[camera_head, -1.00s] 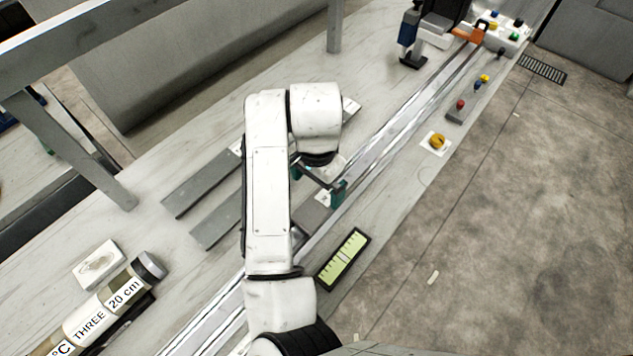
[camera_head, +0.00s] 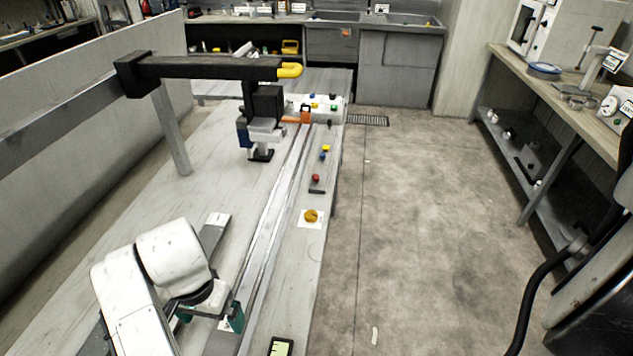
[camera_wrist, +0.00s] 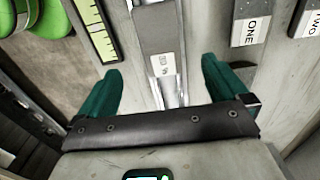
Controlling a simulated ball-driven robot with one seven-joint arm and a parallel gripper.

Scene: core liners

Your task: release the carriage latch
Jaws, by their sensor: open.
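My gripper (camera_head: 211,315) hangs over the long metal rail at the lower left of the head view. In the wrist view its two green fingers (camera_wrist: 160,78) are wide apart with nothing between them. A grey carriage-like block (camera_wrist: 160,38) with a small label sits on the rail, just ahead of the fingers and apart from them. I cannot make out which part of it is a latch. In the head view my arm hides most of this block. The rail (camera_head: 272,200) runs away to an orange piece (camera_head: 304,114) at its far end.
A yellow knob (camera_head: 311,216) on a white plate and a red button (camera_head: 316,178) sit right of the rail. A green-scaled panel (camera_wrist: 98,30) lies beside it. A dark instrument (camera_head: 262,130) stands left of its far end. Grey labelled bars, one reading ONE (camera_wrist: 252,22), lie nearby.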

